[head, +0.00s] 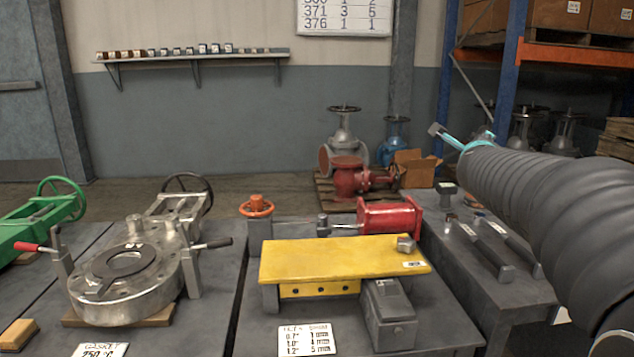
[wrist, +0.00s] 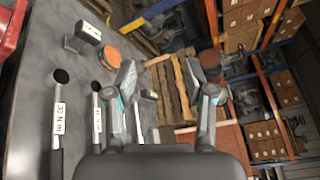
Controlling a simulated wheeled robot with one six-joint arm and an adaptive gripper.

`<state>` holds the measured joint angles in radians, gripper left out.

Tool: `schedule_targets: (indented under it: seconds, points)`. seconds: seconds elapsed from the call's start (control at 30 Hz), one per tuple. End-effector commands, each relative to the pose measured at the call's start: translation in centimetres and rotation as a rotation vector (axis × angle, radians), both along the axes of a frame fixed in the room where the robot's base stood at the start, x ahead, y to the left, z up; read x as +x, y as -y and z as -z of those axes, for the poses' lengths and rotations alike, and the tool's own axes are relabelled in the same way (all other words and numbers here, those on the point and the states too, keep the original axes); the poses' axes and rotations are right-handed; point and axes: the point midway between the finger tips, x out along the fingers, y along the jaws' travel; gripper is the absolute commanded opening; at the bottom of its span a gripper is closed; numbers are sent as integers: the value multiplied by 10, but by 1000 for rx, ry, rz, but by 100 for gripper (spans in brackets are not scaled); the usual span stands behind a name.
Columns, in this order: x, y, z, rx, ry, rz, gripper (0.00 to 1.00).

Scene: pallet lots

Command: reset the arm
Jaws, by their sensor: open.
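My arm, in a dark ribbed sleeve, reaches in from the right of the head view. My gripper (head: 462,138) is at its far end, above the right-hand bench (head: 520,300) and toward the blue rack post. In the wrist view my gripper (wrist: 170,86) has its two fingers spread wide apart. Nothing is held between them. Behind the gap are wooden pallet slats (wrist: 178,92), farther off. Part of the gripper is hidden by the sleeve in the head view.
Torque wrenches (head: 486,248) lie on the right-hand bench. A yellow plate (head: 340,262) and red cylinder (head: 388,217) stand on the middle bench. A large flanged valve (head: 130,280) is at left. A blue rack post (head: 511,65) rises near my gripper.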

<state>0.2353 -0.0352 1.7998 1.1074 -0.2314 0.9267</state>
Motion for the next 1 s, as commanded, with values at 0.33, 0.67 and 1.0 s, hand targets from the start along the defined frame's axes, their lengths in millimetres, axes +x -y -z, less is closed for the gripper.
schedule_targets:
  seconds: [0.33,0.67,1.0]
  points:
    - [-124,-165,75,-747,-462,-662,54]
    - [-287,-205,196,-1375,-852,-1193,54]
    - [-352,-194,241,-1590,-1012,-1398,54]
